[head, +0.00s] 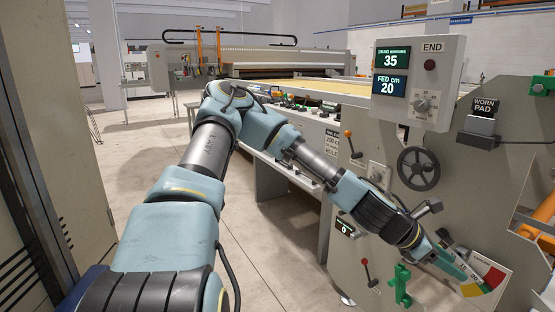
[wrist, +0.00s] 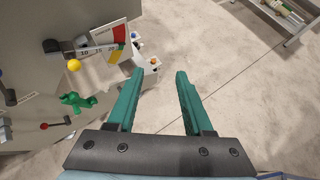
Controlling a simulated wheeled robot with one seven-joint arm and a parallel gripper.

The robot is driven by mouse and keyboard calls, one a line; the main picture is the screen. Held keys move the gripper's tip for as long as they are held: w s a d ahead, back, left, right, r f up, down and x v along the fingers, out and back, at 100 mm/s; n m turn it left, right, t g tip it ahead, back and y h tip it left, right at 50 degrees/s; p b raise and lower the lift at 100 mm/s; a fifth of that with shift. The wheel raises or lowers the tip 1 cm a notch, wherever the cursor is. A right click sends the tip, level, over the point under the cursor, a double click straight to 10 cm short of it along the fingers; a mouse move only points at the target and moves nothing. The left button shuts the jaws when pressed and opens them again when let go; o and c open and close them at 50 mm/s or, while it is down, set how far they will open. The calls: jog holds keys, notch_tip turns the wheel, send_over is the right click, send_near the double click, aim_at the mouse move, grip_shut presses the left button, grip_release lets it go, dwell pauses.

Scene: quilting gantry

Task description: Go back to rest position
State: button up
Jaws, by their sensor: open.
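My arm reaches from the lower left of the head view across to the machine's end panel at right. My gripper (head: 466,275) is at the lower right there, in front of a red, yellow and green scale plate (head: 490,281). Whether a finger touches the panel I cannot tell.
A green clamp-like handle (head: 401,284) and a red-knobbed lever (head: 367,270) stick out near my gripper. A handwheel (head: 418,168) and the END display box (head: 420,80) are above. A grey cabinet (head: 45,150) stands close at left. Floor (head: 245,240) between is open.

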jog(key=w+a+f+m+y+p, duration=0.1)
jog(key=w+a+m+y, duration=0.15)
jog(key=a, duration=0.45)
jog(key=w+a+f+m+t+y, duration=0.1)
jog(key=a+m+y, duration=0.1)
jog(key=a+m, duration=0.3)
jog(key=w+a+f+m+y+p, duration=0.1)
jog(key=a+f+m+y, duration=0.15)
jog(key=a, duration=0.55)
jog(key=a+r+m+y, duration=0.1)
jog(key=a+r+m, duration=0.1)
jog(key=a+r, duration=0.3)
jog(key=a+r+m+t+y+p, duration=0.1)
jog(key=a+r+m, duration=0.2)
jog(key=a, duration=0.8)
jog(key=w+a+r+m+t+y, duration=0.1)
jog(key=a+r+m+y, duration=0.1)
jog(key=a+r, duration=0.4)
jog(key=a, duration=0.3)
jog(key=shift+r, duration=0.4)
jog(key=shift+w+a, duration=0.1)
jog(key=shift+w, duration=0.05)
